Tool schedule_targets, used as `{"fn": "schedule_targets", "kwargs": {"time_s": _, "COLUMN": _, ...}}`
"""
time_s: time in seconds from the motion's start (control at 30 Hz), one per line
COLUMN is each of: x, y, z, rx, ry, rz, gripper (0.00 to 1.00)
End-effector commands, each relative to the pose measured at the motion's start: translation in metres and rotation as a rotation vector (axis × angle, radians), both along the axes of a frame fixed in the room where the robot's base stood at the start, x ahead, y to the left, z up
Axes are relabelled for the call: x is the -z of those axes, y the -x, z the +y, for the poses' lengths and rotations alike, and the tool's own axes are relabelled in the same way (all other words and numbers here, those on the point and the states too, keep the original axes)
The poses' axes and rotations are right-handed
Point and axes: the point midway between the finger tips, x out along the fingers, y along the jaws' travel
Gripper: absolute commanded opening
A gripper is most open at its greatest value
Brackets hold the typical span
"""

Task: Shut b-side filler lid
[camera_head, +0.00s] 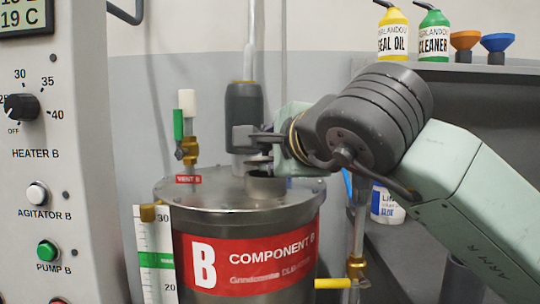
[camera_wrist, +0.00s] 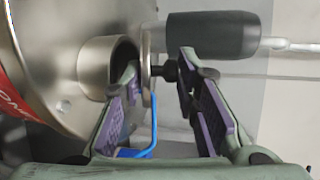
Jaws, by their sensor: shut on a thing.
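The B tank (camera_head: 240,200) is a steel drum with a red COMPONENT B label. Its short filler neck (camera_head: 266,186) stands on the top and is open; it also shows in the wrist view (camera_wrist: 95,62). The filler lid (camera_wrist: 147,52) is a thin metal disc with a black knob (camera_wrist: 164,73), seen edge-on just off the neck's mouth and not seated on it. My gripper (camera_wrist: 158,72) has one finger by the neck's mouth and one on the knob side, shut on the lid. In the head view my gripper (camera_head: 262,146) is over the neck and partly hides the lid.
A dark cylinder (camera_head: 245,112) stands upright close behind the neck. A vent valve (camera_head: 187,150) with a green handle is at the left. A control panel (camera_head: 55,170) fills the left side. A grey shelf (camera_head: 480,72) with bottles and funnels is at the right.

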Motion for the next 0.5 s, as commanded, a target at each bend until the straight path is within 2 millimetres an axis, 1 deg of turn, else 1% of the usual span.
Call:
{"fn": "schedule_targets", "kwargs": {"time_s": 0.03, "x": -0.0032, "y": -0.0004, "z": -0.0005, "rx": 0.001, "ry": -0.002, "rz": -0.008, "gripper": 0.0}}
{"fn": "schedule_targets", "kwargs": {"time_s": 0.2, "x": -0.0033, "y": -0.0005, "z": -0.0006, "rx": 0.001, "ry": -0.002, "rz": -0.008, "gripper": 0.0}}
{"fn": "schedule_targets", "kwargs": {"time_s": 0.23, "x": -0.0033, "y": -0.0005, "z": -0.0006, "rx": 0.001, "ry": -0.002, "rz": -0.008, "gripper": 0.3}}
{"fn": "schedule_targets", "kwargs": {"time_s": 0.4, "x": -0.0023, "y": -0.0004, "z": -0.0004, "rx": 0.0, "ry": -0.002, "rz": -0.005, "gripper": 0.41}}
{"fn": "schedule_targets", "kwargs": {"time_s": 0.5, "x": -0.0017, "y": -0.0004, "z": -0.0004, "rx": 0.0, "ry": -0.001, "rz": -0.004, "gripper": 0.42}}
